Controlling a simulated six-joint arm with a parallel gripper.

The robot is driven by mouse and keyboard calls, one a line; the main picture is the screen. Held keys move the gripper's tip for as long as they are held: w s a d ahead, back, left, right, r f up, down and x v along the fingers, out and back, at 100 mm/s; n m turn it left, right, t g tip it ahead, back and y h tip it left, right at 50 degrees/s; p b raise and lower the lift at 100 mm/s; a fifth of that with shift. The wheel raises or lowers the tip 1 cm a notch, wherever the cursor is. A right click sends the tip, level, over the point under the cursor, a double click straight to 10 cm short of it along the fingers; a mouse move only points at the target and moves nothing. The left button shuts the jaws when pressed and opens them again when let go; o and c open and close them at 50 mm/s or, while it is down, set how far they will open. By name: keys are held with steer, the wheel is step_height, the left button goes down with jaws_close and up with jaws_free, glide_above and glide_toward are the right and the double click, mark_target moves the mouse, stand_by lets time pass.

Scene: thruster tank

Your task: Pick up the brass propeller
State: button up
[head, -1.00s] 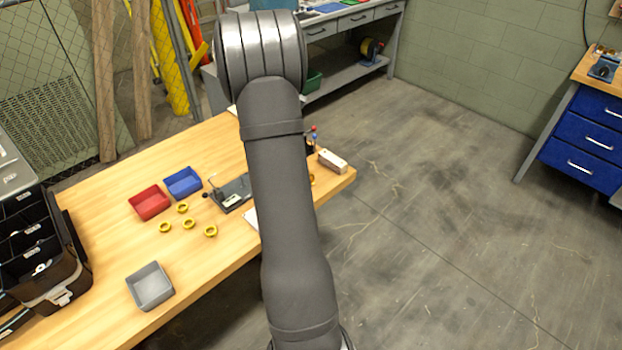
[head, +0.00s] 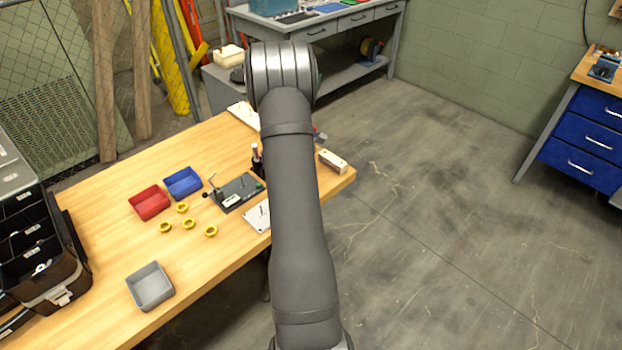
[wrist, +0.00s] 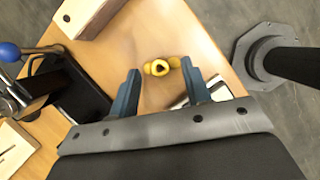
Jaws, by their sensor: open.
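The brass propeller (wrist: 159,67) lies on the wooden table in the wrist view, a small yellow piece with a dark centre hole and rounded lobes at its sides. My gripper (wrist: 159,84) is open, with one blue-grey finger left of the propeller and the other right of it. The propeller shows just beyond the fingertips, between their lines, and the jaws hold nothing. In the head view my arm hides the propeller and the gripper.
A pale block (wrist: 92,14) lies beyond the propeller at upper left. A black device with a blue ball knob (wrist: 10,52) stands left. A silvery piece (wrist: 202,92) is by the right finger. Several yellow rings (head: 188,225), red (head: 150,204), blue (head: 183,184) and grey (head: 150,288) trays sit left.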

steer(key=shift+w+d+f, duration=0.1)
steer(key=shift+d+f, duration=0.15)
steer(key=shift+f, duration=0.4)
jaws_close()
steer(key=shift+r, duration=0.55)
steer(key=r, duration=0.2)
steer(key=d+r, duration=0.1)
steer(key=r, duration=0.1)
steer(key=shift+s, duration=0.25)
steer(key=s+d+r, duration=0.5)
steer(key=d+r, duration=0.1)
steer(key=d, duration=0.3)
steer(key=shift+s, duration=0.1)
